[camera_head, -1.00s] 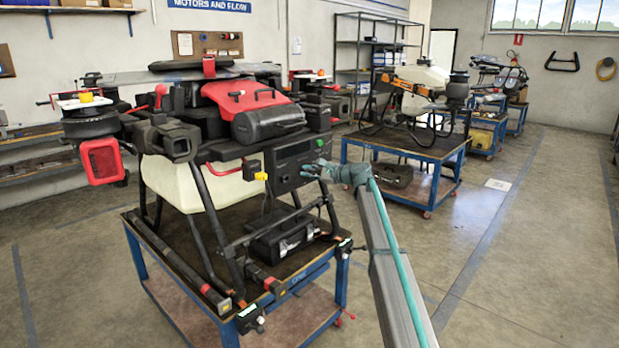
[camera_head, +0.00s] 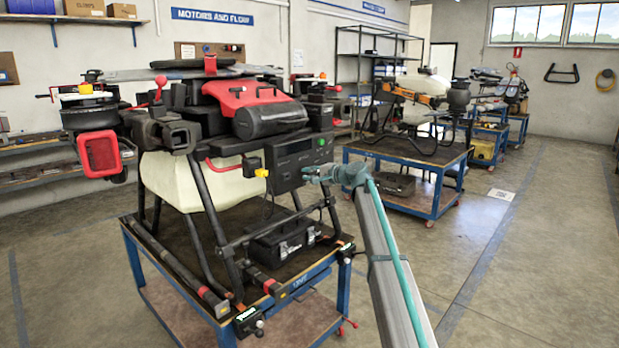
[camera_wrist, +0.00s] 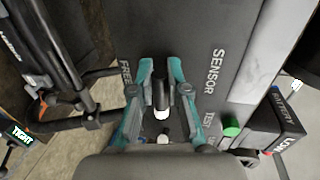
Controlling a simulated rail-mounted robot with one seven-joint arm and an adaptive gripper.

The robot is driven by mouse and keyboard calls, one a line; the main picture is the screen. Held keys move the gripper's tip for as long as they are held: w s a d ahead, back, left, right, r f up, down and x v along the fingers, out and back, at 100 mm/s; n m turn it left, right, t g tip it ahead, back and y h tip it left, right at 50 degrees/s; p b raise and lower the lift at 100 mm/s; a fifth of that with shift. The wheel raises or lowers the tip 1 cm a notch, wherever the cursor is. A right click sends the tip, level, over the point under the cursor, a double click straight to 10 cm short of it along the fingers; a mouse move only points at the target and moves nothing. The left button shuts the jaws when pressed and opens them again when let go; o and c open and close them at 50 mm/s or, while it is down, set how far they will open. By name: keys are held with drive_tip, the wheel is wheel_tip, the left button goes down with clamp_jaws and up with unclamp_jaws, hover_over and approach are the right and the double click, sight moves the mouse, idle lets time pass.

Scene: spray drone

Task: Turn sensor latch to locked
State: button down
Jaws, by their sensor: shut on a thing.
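The spray drone (camera_head: 225,180) stands on a blue-framed cart, with a dark control box (camera_head: 290,163) on its near right side. My gripper (camera_head: 308,174) is at the right end of this box. In the wrist view, my gripper (camera_wrist: 160,85) has its teal fingers closed around a small black lever with a whitish end, the sensor latch (camera_wrist: 161,97). The panel beside it reads "SENSOR" and "FREE"; "FREE" is to the left of the fingers. The latch's base and any locked label are partly hidden by the gripper.
A green button (camera_wrist: 231,127) near "TEST" and a battery block (camera_wrist: 275,130) lie right of the fingers. A black leg frame (camera_wrist: 60,70) runs along the left. Another drone cart (camera_head: 410,165) stands behind; the floor to the right is open.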

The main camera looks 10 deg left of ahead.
drive_tip(key=shift+w+d+r, duration=0.1)
drive_tip(key=shift+w, duration=0.1)
drive_tip(key=c, duration=1.1)
unclamp_jaws()
drive_tip(key=shift+w+d, duration=0.1)
drive_tip(key=shift+s+d, duration=0.3)
drive_tip(key=shift+s, duration=0.15)
drive_tip(key=v, duration=1.1)
